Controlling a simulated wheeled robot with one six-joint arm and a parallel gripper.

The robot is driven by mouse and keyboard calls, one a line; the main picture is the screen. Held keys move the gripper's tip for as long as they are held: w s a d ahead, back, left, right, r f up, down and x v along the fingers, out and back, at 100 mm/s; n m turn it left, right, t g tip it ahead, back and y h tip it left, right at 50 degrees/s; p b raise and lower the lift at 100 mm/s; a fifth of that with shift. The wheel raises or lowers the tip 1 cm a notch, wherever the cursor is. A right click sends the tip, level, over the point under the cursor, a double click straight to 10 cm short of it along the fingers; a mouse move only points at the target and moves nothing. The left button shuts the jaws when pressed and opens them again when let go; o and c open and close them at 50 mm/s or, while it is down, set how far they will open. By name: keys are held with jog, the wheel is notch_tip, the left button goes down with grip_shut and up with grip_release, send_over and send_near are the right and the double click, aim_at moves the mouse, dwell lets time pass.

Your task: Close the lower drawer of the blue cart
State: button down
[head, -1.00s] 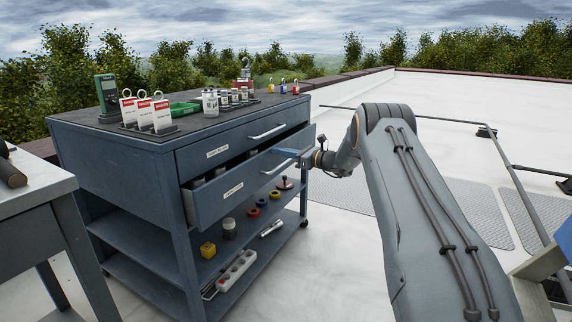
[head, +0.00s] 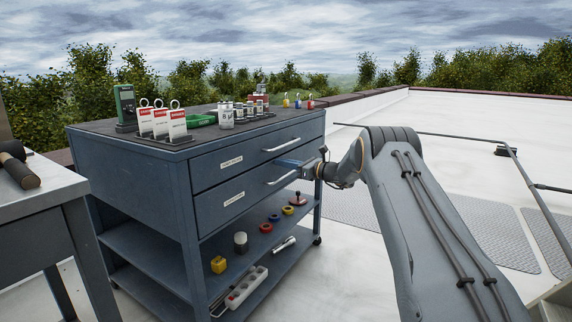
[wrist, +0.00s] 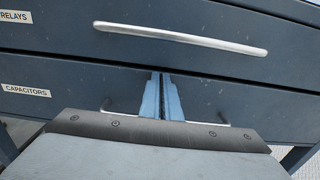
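The blue cart (head: 180,175) stands at the left of centre in the head view. Its lower drawer (head: 240,197), labelled CAPACITORS, looks flush with the upper drawer (head: 250,155). In the wrist view the lower drawer front (wrist: 225,105) fills the middle. My gripper (head: 290,163) is at the lower drawer front, by its handle (head: 284,176). In the wrist view the two blue fingers (wrist: 162,95) are side by side, almost touching, with their tips at the drawer front. The lower handle is mostly hidden behind my gripper there.
The cart top holds red-and-white tags (head: 160,122), a green meter (head: 124,105), a green tray (head: 200,120) and small bottles. Lower shelves hold a yellow block (head: 218,264) and a power strip (head: 246,288). A grey workbench (head: 45,195) stands left.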

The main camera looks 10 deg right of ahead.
jog(key=p+v, duration=0.3)
jog(key=v, duration=1.1)
jog(key=s+a+n+g+h, duration=0.1)
jog(key=s+a+n+g, duration=0.55)
jog(key=a, duration=0.65)
jog(key=s+a+n+g, duration=0.3)
jog(key=s+a, duration=0.6)
jog(key=a, duration=0.4)
jog(key=s+a+f+n+g+h, duration=0.15)
jog(key=s+a+n+h, duration=0.35)
jog(key=s, duration=0.9)
jog(key=s+a+n+g+h, duration=0.3)
jog(key=s+n, duration=0.4)
jog(key=s, duration=0.6)
jog(key=s+d+f+n+t+h, duration=0.1)
jog(key=s+d+n+h, duration=0.15)
jog(key=s+n, duration=0.45)
jog(key=s+d+f+n+h, duration=0.1)
jog(key=s+d+n, duration=0.25)
jog(key=s, duration=0.75)
jog(key=d+r+m+p, duration=0.2)
jog(key=d+r+p, duration=0.6)
jog(key=r+p, duration=0.3)
jog(key=d+r+m+p, duration=0.3)
jog(key=d+r+p, duration=0.5)
jog(key=r+p, duration=0.3)
jog(key=p, duration=0.4)
jog(key=shift+s+d, duration=0.3)
jog(key=shift+s, duration=0.1)
